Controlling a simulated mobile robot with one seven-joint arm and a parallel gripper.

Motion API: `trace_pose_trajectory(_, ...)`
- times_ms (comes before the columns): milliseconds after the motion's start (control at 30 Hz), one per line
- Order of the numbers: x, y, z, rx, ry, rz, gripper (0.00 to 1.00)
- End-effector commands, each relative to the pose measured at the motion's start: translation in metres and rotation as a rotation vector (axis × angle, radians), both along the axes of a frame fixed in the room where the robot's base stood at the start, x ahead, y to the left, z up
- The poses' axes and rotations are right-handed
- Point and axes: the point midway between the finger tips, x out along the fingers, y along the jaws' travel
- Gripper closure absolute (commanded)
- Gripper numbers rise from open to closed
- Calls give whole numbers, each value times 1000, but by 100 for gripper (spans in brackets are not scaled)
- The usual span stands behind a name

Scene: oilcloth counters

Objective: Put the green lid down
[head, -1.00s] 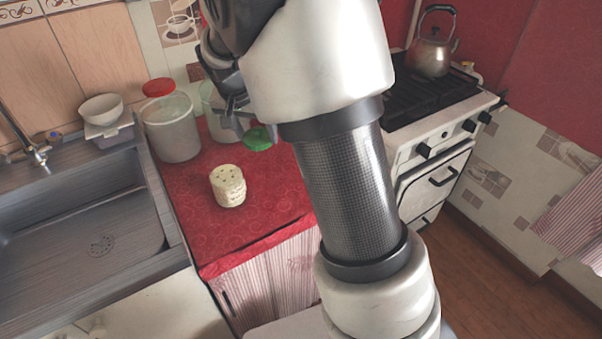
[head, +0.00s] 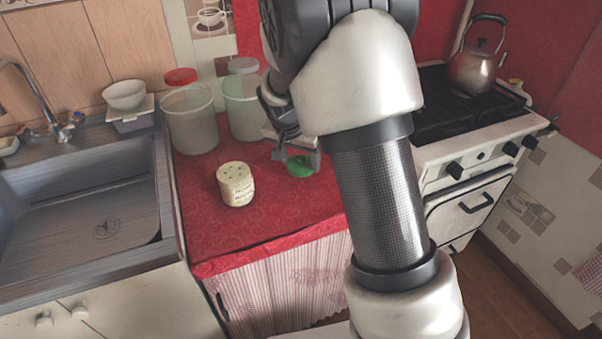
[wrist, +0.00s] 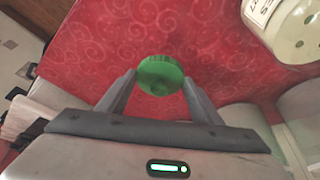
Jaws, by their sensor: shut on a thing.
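The green lid (head: 301,166) is a small round disc at the right part of the red counter (head: 270,222), beside my arm. My gripper (head: 297,158) is shut on it. In the wrist view the lid (wrist: 160,76) sits between the tips of my two fingers (wrist: 160,84), with red cloth behind it. I cannot tell whether its underside touches the counter or hangs just above it.
A cream shaker (head: 236,184) with a holed top stands left of the lid. A red-lidded clear jar (head: 190,122) and a pale-lidded jar (head: 242,104) stand behind. The sink (head: 85,210) is left, the stove (head: 470,130) right. The counter's front is clear.

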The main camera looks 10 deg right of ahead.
Motion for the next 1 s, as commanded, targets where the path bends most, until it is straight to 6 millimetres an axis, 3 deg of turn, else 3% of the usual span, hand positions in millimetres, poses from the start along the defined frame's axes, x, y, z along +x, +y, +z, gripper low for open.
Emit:
trace_pose_trajectory(300,-1,0,-38,0,2,0,61)
trace_pose_trajectory(667,0,0,-42,0,0,-1,61)
trace_pose_trajectory(700,0,0,-41,0,0,-1,37)
trace_pose_trajectory(800,0,0,-40,0,0,-1,22)
trace_pose_trajectory(1000,0,0,-40,0,0,-1,22)
